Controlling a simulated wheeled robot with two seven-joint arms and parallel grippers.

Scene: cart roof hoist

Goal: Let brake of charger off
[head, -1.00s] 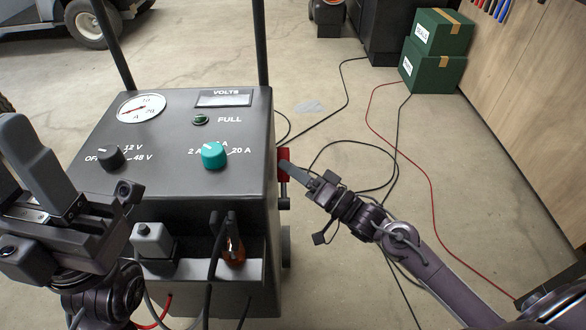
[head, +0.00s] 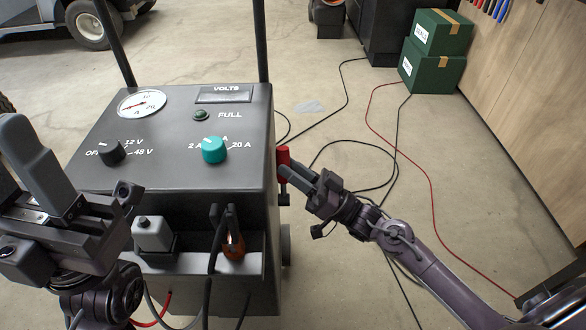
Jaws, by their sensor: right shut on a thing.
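The charger (head: 180,180) is a dark grey cabinet with a sloped panel carrying a dial, knobs and a green FULL lamp. Its red brake lever (head: 283,156) sticks up at the cabinet's right side. My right gripper (head: 288,173) is at this lever, shut on it; its fingers cover the lever's lower part. My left gripper (head: 25,150) stands at the near left, beside the cabinet, with one broad finger pointing up. Its other finger is not clear, so I cannot tell its opening.
Black cables and a red cable (head: 428,172) lie on the floor to the right of the charger. Green boxes (head: 432,70) are stacked at the back right by a wooden panel (head: 530,110). A cart wheel (head: 90,24) shows at the back left.

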